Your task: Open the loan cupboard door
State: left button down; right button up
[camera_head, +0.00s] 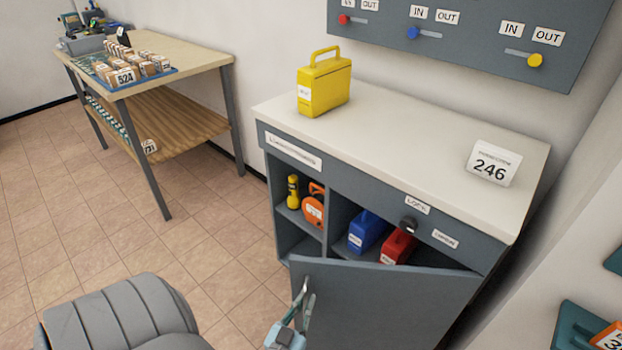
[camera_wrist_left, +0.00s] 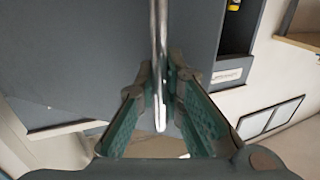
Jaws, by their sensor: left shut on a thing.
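The grey loan cupboard (camera_head: 285,225) stands against the wall under a pale top. Its door (camera_head: 385,305) stands partly open, with the gap at the top and left showing the shelves behind. My left gripper (camera_head: 303,308) is at the door's upper left side, shut on the door handle (camera_head: 306,283). In the left wrist view the metal handle (camera_wrist_left: 160,60) runs between the green fingers (camera_wrist_left: 160,110). A dark lock knob (camera_head: 408,225) sits on the front rail above the door. My right gripper is not in view.
Inside are a yellow torch (camera_head: 293,192), an orange reel (camera_head: 314,207), a blue case (camera_head: 366,232) and a red case (camera_head: 398,246). A yellow case (camera_head: 324,86) and a 246 sign (camera_head: 492,164) stand on top. A wooden table (camera_head: 175,62) is at left; tiled floor (camera_head: 200,235) lies between.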

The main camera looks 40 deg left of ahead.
pick_arm(q)
jog(key=shift+s+d, duration=1.15)
jog(key=shift+d, duration=0.05)
jog(key=c, duration=1.7)
grip_release()
jog(key=shift+r, duration=4.95)
